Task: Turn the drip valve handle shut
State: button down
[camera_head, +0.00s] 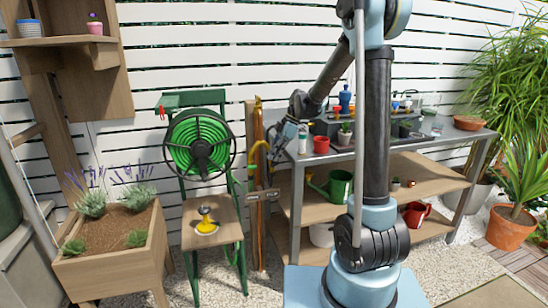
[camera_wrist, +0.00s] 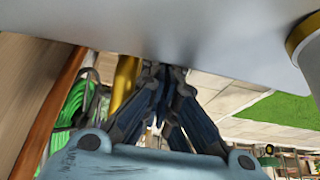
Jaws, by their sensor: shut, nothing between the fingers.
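A large, smooth pale grey surface (camera_wrist: 190,28) fills the top of that view and may hide what lies beyond the fingertips.
A red pot (camera_head: 321,144) and several other items crowd the bench top. A planter box (camera_head: 110,268) stands far left. Gravel lies in front.

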jog(key=shift+d+r, duration=0.1)
dwell(0.7)
jog(key=shift+r, duration=0.8)
